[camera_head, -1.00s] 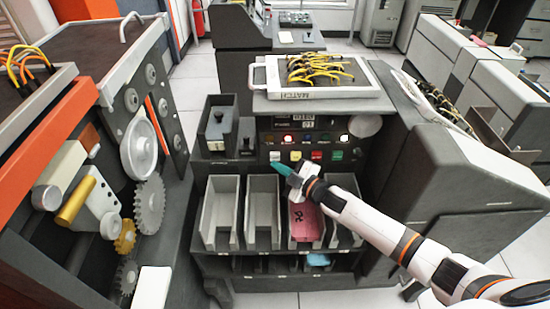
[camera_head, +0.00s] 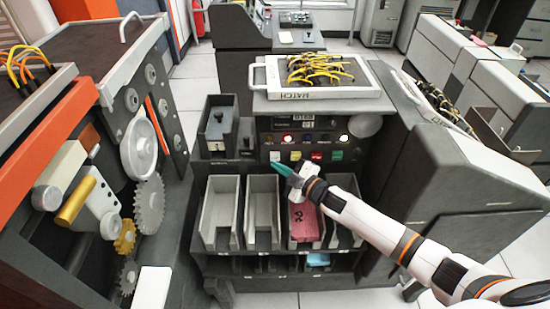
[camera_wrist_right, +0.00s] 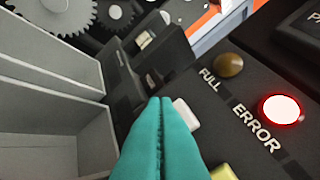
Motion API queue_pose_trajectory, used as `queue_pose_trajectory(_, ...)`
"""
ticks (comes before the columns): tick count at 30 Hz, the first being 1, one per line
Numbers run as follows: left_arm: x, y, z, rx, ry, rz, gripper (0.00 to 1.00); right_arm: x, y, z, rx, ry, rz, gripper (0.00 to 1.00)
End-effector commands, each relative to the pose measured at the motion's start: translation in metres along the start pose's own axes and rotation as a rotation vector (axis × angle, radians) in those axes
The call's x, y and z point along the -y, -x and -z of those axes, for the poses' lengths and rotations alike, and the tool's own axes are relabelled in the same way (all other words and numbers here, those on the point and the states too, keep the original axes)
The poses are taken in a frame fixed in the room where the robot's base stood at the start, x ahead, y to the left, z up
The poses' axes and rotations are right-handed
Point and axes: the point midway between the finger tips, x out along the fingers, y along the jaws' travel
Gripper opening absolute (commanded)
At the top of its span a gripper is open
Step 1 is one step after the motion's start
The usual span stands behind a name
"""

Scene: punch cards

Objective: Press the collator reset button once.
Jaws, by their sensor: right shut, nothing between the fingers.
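The collator's front panel (camera_head: 375,150) carries a row of small square buttons: a white button (camera_head: 274,156), a yellow button (camera_head: 295,156), a red button (camera_head: 316,156) and a green button (camera_head: 337,155). I cannot read which one is the reset. My right gripper (camera_head: 276,165) is shut and empty, its teal fingertips just below the white button. In the right wrist view the shut fingertips (camera_wrist_right: 166,100) overlap the edge of the white button (camera_wrist_right: 187,114); contact cannot be told. The yellow button (camera_wrist_right: 223,172) is partly cut off there. My left gripper is not in view.
Above the buttons are lamps; the ERROR lamp (camera_wrist_right: 281,109) glows red and the FULL lamp (camera_wrist_right: 229,65) looks unlit. Below stand grey card bins (camera_head: 221,213), one holding pink cards (camera_head: 303,222). A card hopper (camera_head: 218,128) stands left of the panel.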

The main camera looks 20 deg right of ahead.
Motion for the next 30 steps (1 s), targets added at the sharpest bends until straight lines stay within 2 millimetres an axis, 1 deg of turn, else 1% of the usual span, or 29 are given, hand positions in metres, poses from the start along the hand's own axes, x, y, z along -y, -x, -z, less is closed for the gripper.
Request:
queue_pose_trajectory(13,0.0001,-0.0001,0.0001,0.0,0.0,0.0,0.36,0.0002,-0.0001,0.0001,0.0,0.0,0.0,0.0)
queue_pose_trajectory(22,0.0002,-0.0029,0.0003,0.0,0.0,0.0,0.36,0.0042,-0.0056,0.0046,-0.001,0.001,0.0,0.0)
queue_pose_trajectory(30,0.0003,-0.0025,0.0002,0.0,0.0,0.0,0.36,0.0046,-0.0058,0.0044,0.0,0.0,0.0,0.0)
